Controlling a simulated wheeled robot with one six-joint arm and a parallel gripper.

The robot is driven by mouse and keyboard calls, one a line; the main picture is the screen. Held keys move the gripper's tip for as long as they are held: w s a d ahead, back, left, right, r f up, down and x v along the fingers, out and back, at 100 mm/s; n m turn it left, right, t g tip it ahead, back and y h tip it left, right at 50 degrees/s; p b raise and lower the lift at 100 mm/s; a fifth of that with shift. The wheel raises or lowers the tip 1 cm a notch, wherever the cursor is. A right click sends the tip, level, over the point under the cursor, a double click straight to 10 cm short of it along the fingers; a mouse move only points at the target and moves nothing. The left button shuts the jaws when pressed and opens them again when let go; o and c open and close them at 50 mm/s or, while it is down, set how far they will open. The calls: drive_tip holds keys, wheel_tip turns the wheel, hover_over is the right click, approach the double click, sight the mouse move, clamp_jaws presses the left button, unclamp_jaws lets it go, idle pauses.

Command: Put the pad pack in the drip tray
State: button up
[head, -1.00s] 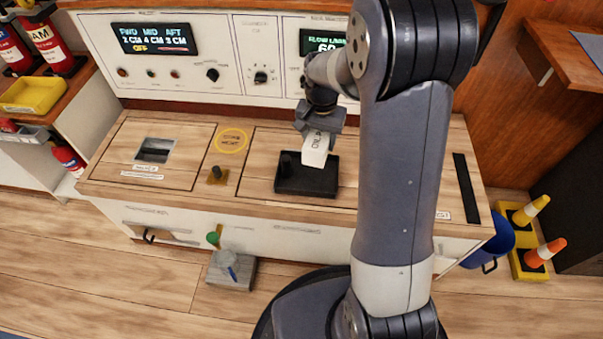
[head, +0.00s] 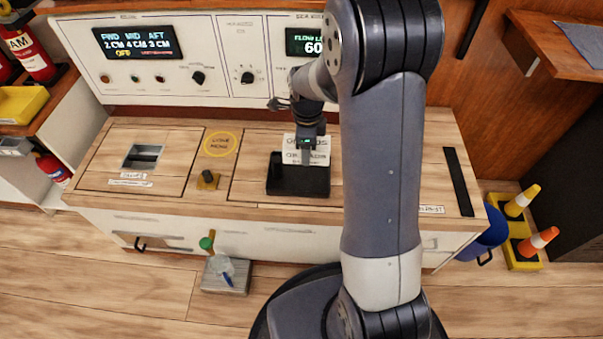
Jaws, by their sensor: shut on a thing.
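The pad pack (head: 293,156) is a white packet with dark lettering. My gripper (head: 306,150) is shut on it and holds it over the back right part of the drip tray. The drip tray (head: 300,188) is a black, shallow, square tray on the wooden counter, with a dark upright shape at its back left corner. The pack covers part of the tray's back edge. I cannot tell whether the pack touches the tray. My fingertips are small and partly hidden by the pack and wrist.
The counter (head: 250,170) has a recessed hatch (head: 143,156) at left and a small brass latch (head: 208,180) left of the tray. A panel with displays (head: 138,43) stands behind. A grey block (head: 226,275) lies on the floor in front.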

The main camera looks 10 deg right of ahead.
sight(306, 176)
wheel_tip(306, 176, down, 9)
drive_tip(key=b, duration=0.3)
drive_tip(key=shift+f, duration=0.15)
drive_tip(key=o, duration=1.1)
drive_tip(key=shift+c, duration=0.2)
wheel_tip(306, 176, up, 12)
drive_tip(key=p, duration=0.4)
drive_tip(key=shift+r, duration=0.25)
drive_tip(key=shift+o, duration=0.2)
